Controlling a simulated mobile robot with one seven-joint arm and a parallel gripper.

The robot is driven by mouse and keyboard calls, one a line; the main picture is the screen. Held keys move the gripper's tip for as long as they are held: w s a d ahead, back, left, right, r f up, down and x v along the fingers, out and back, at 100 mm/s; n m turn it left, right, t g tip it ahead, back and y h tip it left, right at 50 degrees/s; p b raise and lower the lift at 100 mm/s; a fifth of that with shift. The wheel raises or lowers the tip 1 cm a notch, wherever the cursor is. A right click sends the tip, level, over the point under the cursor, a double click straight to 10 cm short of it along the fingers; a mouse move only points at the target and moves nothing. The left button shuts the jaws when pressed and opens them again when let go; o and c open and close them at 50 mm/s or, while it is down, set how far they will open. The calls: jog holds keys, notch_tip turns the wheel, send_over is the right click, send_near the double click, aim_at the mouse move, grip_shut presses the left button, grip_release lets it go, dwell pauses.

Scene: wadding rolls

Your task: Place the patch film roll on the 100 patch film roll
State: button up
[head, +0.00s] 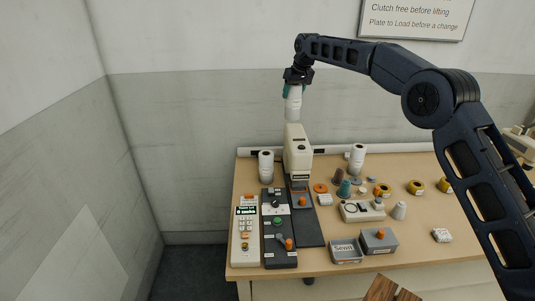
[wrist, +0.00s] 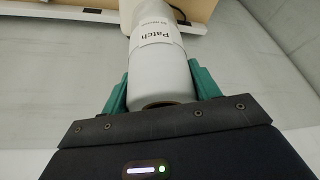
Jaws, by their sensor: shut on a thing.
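My gripper (head: 292,91) is raised high above the back of the table, with green fingers. It is shut on the patch film roll (head: 293,109), a white roll hanging upright above the cream machine. In the wrist view the roll (wrist: 160,73) sits between the two green fingers, and its label reads "Patch". Two more white rolls stand upright at the back of the table: a left roll (head: 266,167) beside the machine and a right roll (head: 356,158). Their labels are too small to read, so I cannot tell which is the 100 patch film roll.
The cream machine (head: 297,150) stands between the two rolls. In front are a keypad unit (head: 246,228), a dark control panel (head: 279,250), a grey tray (head: 346,251) and a grey box with an orange knob (head: 378,241). Spools and tape rolls crowd the table's middle.

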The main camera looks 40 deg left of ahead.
jog(key=s+a+r+n, duration=0.1)
jog(key=s+a+r, duration=0.15)
jog(key=s, duration=0.35)
jog(key=s+a+r, duration=0.1)
jog(key=s+r, duration=0.3)
jog(key=s, duration=0.3)
notch_tip(320, 180, down, 20)
jog(key=shift+n+g, duration=0.3)
jog(key=shift+a+f, duration=0.1)
jog(key=o, duration=1.2)
jog(key=shift+o, duration=0.2)
jog(key=v, duration=1.2)
jog(key=shift+d, duration=0.2)
jog(key=shift+w, duration=0.1)
